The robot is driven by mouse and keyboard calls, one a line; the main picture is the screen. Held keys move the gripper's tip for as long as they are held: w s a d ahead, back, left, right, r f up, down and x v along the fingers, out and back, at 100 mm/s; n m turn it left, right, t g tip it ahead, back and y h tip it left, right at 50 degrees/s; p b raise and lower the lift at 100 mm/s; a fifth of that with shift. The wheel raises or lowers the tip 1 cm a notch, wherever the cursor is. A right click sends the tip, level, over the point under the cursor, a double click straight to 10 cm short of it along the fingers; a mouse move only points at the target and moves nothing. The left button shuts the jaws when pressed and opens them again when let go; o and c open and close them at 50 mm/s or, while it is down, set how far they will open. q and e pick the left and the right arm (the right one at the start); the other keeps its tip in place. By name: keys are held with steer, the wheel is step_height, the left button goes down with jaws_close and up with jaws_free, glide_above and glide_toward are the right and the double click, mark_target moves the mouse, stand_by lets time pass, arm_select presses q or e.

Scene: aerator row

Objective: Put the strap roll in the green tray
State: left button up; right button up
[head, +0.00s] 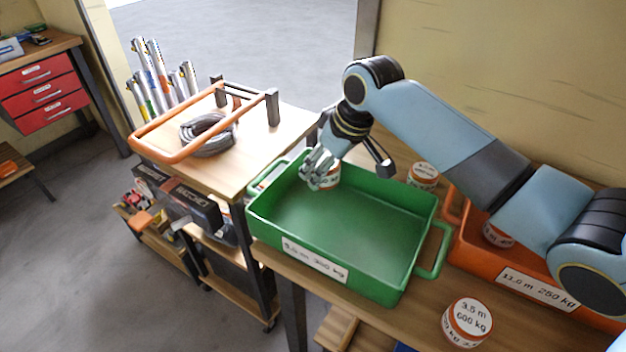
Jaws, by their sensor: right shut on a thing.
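The green tray (330,240) stands on the wooden bench in the middle of the head view, with a white label on its front wall and a handle at each end. My right gripper (318,176) reaches in from the right and points down inside the outline of the tray, near its back left corner. It is shut on a white and orange strap roll (331,178), partly hidden by the fingers. I cannot tell whether the roll touches the tray floor. The rest of the tray is empty. My left gripper is out of view.
An orange tray (537,289), labelled 11.0 m 250 kg, stands to the right with a roll (497,234) in it. Another roll (423,177) stands behind the green tray; one marked 3.5 m 600 kg (467,322) stands in front. A cart (250,150) with coiled hose (207,133) is left.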

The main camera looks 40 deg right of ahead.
mark_target(311, 198)
steer(key=shift+w+a+f, duration=0.75)
steer(key=shift+w, duration=0.25)
steer(key=shift+w+a+f, duration=0.1)
steer(key=shift+w+f, duration=0.05)
steer(key=shift+f, duration=0.05)
step_height(311, 198, down, 3)
steer(key=shift+f, duration=0.45)
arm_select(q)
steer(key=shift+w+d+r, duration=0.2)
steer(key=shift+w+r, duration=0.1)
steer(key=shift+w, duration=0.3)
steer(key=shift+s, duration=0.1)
arm_select(e)
steer(key=shift+f, duration=0.1)
steer(key=o, duration=1.3)
